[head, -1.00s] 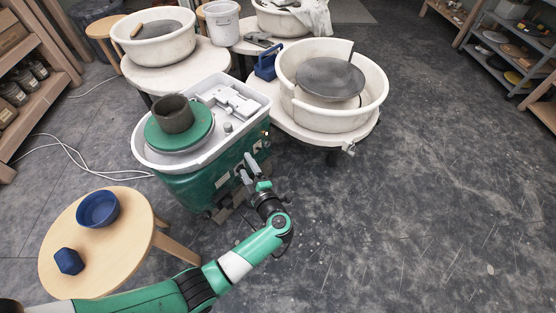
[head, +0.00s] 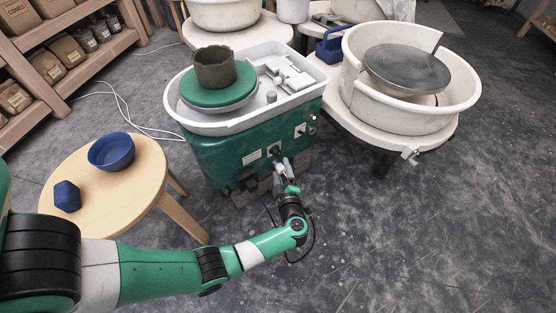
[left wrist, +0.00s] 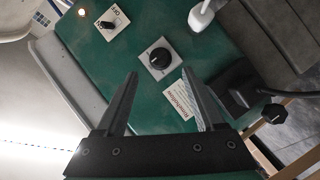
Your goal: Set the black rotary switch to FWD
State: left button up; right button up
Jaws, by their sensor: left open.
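The black rotary switch (left wrist: 159,57) is a round knob with a pale pointer line, on a white plate on the green side of the pottery wheel (head: 225,160). I cannot read its markings. In the head view the switch (head: 274,150) is small, just beyond my left gripper (head: 281,167). In the left wrist view the open, empty fingers of my left gripper (left wrist: 160,74) point at the panel, one to each side below the knob in the picture. They appear apart from it. My right gripper is not in view.
A second white plate with a black toggle (left wrist: 112,23) and a lit lamp (left wrist: 81,11) sit nearby on the panel. A printed label (left wrist: 180,104) is below the knob. A stool (head: 140,185) with a blue bowl (head: 111,151) stands left. Open floor lies right.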

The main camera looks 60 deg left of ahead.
aim_at(278, 155)
pick_arm(q)
jog(key=b+x, duration=0.3)
jog(key=x, duration=0.4)
jog(key=shift+d+f, duration=0.1)
jog(key=shift+f, duration=0.05)
jog(key=shift+w+a, duration=0.15)
jog(key=shift+a, duration=0.2)
grip_shut()
